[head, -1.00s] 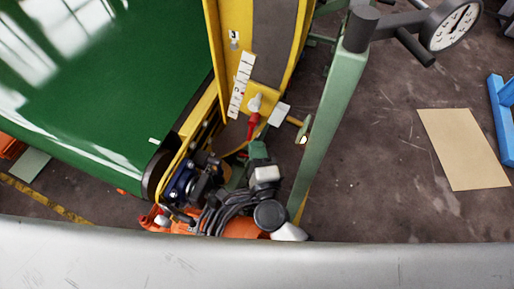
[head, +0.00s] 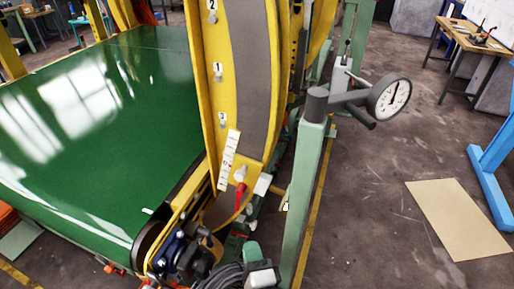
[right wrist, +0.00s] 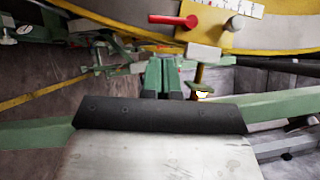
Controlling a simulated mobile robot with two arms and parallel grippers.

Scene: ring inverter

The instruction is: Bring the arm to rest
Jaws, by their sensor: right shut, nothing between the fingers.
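My right gripper (head: 249,250) shows at the bottom of the head view, with green fingers and a pale grey body. In the right wrist view its green fingers (right wrist: 162,72) are together, pointing away from the camera, with nothing seen between them. The gripper is in front of the yellow ring's lower end and apart from the red handle (head: 240,196). The red handle also shows in the right wrist view (right wrist: 172,20), beside a pale round knob (right wrist: 235,22). Much of my right arm is cut off by the frame edge. My left gripper is not in view.
The yellow ring (head: 200,90) and green belt (head: 110,100) stand close by. A tan sheet (head: 458,220) lies on open floor. A blue frame (head: 490,165) stands at far right.

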